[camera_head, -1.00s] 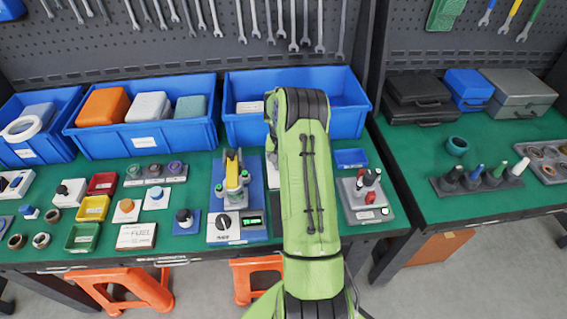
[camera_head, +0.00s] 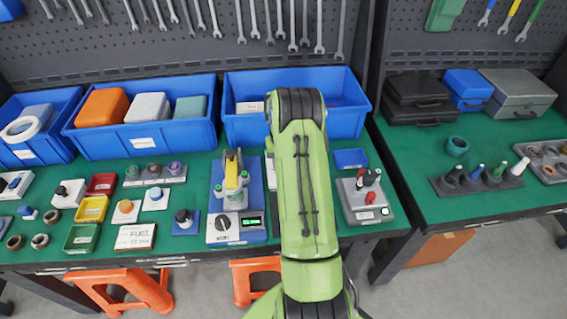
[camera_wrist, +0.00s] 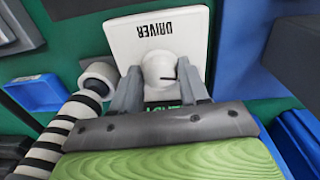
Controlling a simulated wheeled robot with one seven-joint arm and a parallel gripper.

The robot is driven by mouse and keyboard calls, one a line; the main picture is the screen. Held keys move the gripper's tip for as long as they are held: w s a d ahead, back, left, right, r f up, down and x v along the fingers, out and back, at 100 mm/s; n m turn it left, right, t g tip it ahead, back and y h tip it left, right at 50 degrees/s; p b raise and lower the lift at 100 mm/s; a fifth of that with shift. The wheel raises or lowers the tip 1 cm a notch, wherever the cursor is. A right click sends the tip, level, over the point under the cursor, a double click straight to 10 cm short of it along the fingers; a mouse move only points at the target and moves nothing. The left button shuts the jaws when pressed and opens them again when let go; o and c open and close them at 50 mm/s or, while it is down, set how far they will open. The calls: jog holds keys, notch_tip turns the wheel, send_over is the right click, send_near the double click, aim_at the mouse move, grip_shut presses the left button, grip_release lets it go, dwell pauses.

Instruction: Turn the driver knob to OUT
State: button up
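The driver knob (camera_wrist: 159,70) is a round white knob with a dark mark, on a white plate labelled DRIVER (camera_wrist: 132,31) in the wrist view. The label appears upside down there. The mark runs roughly sideways and points to the right of the picture. My gripper (camera_wrist: 160,82) has one grey finger on each side of the knob, close to it. I cannot tell whether the fingers press on it. Green lettering below the knob is partly hidden by my gripper. In the head view my green arm hides the knob and gripper.
In the wrist view a black-and-white striped tube (camera_wrist: 66,122) and a white cylinder (camera_wrist: 99,78) lie close left of my gripper. In the head view a blue fixture (camera_head: 217,178) with a black knob stands left of my arm, and a grey box (camera_head: 364,205) right of it.

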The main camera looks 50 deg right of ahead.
jog(key=o, duration=0.3)
jog(key=r, duration=0.5)
jog(key=r+p, duration=0.1)
jog(key=r, duration=0.4)
jog(key=r+p, duration=0.1)
jog(key=r, duration=0.4)
jog(key=shift+w+a+r, duration=0.2)
jog(key=shift+a+r, duration=0.1)
jog(key=shift+r, duration=0.05)
